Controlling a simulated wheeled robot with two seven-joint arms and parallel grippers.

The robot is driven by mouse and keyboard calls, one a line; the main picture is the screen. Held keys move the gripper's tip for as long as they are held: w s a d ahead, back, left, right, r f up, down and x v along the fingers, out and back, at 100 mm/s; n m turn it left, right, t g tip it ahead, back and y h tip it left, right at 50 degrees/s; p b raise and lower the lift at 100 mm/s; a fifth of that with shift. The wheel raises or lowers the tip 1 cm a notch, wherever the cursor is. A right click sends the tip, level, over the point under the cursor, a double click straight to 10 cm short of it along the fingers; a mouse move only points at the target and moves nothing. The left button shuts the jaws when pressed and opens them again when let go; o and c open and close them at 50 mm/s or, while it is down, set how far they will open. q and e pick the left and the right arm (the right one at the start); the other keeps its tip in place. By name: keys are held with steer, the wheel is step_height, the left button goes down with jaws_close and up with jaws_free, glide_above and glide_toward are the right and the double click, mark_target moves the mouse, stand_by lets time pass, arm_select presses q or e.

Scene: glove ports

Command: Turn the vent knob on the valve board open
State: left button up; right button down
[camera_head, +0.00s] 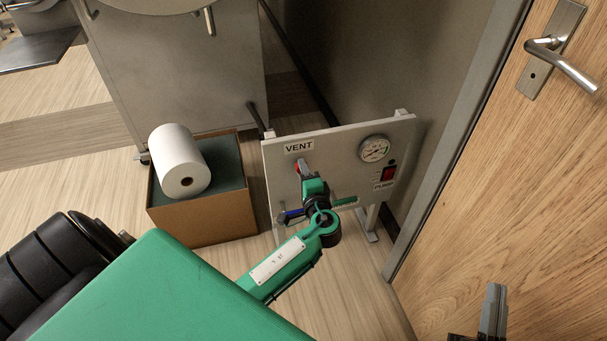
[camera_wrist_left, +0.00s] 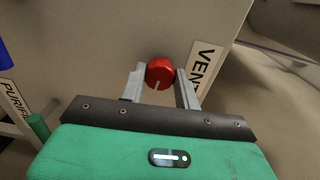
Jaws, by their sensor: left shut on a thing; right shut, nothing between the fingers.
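The pale valve board (camera_head: 335,150) stands upright at the centre right of the head view. Its red vent knob (camera_head: 298,167) is below the VENT label (camera_head: 299,147), mostly hidden by my left gripper (camera_head: 304,174). In the left wrist view the round red knob (camera_wrist_left: 160,73) sits between the two grey fingers of my left gripper (camera_wrist_left: 161,78), which is shut on it. A pale pointer line on the knob faces the gripper body, toward the bottom of that view. My right gripper (camera_head: 492,312) is shut and empty at the lower right, in front of the door.
The board also carries a gauge (camera_head: 374,149), a red pump switch (camera_head: 388,174), and blue (camera_head: 291,214) and green (camera_head: 345,202) handles beneath my left gripper. A box (camera_head: 205,225) with a white roll (camera_head: 179,160) stands left. A wooden door (camera_head: 530,190) closes off the right.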

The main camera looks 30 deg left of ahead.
arm_select(q)
steer(key=shift+f, duration=0.1)
arm_select(e)
steer(key=shift+r, duration=0.15)
arm_select(q)
steer(key=o, duration=1)
steer(key=p+v, duration=0.1)
steer(key=v, duration=1.3)
steer(key=shift+a, duration=0.1)
arm_select(e)
step_height(320, 180, down, 7)
steer(key=s+a+g, duration=0.1)
steer(key=g, duration=0.3)
steer(key=shift+a+r, duration=0.15)
steer(key=shift+a, duration=0.25)
